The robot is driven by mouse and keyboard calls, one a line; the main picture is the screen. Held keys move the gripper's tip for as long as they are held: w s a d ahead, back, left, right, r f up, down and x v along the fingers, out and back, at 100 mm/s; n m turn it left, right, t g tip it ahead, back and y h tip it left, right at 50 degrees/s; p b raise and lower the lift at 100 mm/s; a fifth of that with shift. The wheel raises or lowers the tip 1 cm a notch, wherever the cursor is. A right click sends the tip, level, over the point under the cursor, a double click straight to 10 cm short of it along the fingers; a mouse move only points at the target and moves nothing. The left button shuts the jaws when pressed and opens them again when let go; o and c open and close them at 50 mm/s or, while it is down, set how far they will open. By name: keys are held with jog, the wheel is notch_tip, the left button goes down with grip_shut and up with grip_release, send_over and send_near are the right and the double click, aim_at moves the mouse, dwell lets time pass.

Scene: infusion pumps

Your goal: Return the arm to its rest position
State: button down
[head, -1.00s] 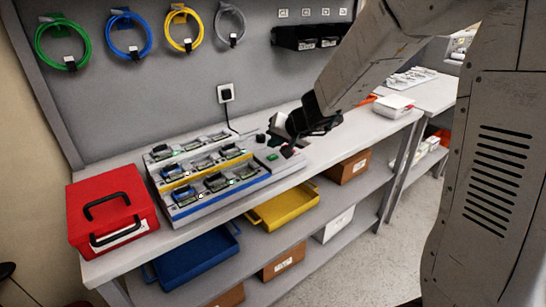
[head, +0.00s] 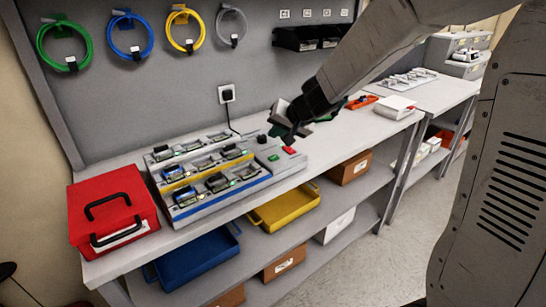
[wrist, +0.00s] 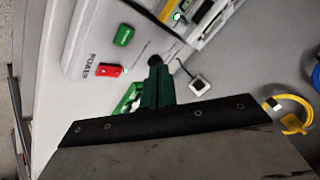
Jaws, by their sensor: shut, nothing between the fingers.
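My gripper (head: 283,128) hangs at the end of my raised arm, above the right end of the pump rack. In the wrist view its dark green fingers (wrist: 158,85) are together with nothing between them. The rack (head: 213,203) stands on the bench with rows of pumps along white, yellow and blue strips. At its right end is a control block with a green button (head: 273,158) and a red button (head: 289,150). In the wrist view the green button (wrist: 123,36) and red button (wrist: 108,70) lie to the left of the fingers.
A red toolbox (head: 112,208) stands on the bench's left end. Coiled cables and a black bin rail (head: 305,37) hang on the wall. A blue tray (head: 197,258) and a yellow tray (head: 285,207) are on the shelf below. A second bench (head: 440,92) stands at right.

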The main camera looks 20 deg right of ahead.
jog(key=shift+s+a, duration=0.1)
jog(key=shift+a, duration=0.05)
jog(key=s+a+n+g+y, duration=0.1)
jog(key=s+a+g, duration=0.15)
jog(key=s, duration=0.55)
jog(key=s+a+n+g+y, duration=0.1)
jog(key=s+a+g, duration=0.15)
jog(key=s, duration=0.65)
jog(key=s+d+r+h, duration=0.1)
jog(key=s+d+h, duration=0.1)
jog(key=s, duration=0.4)
jog(key=s+d+r+n+g+h, duration=0.1)
jog(key=s+d+r+h, duration=0.1)
jog(key=s, duration=0.5)
jog(key=s+d+r+n+g+h, duration=0.1)
jog(key=s+d+r, duration=0.1)
jog(key=s+d, duration=0.2)
jog(key=s, duration=0.2)
jog(key=shift+s+h, duration=0.4)
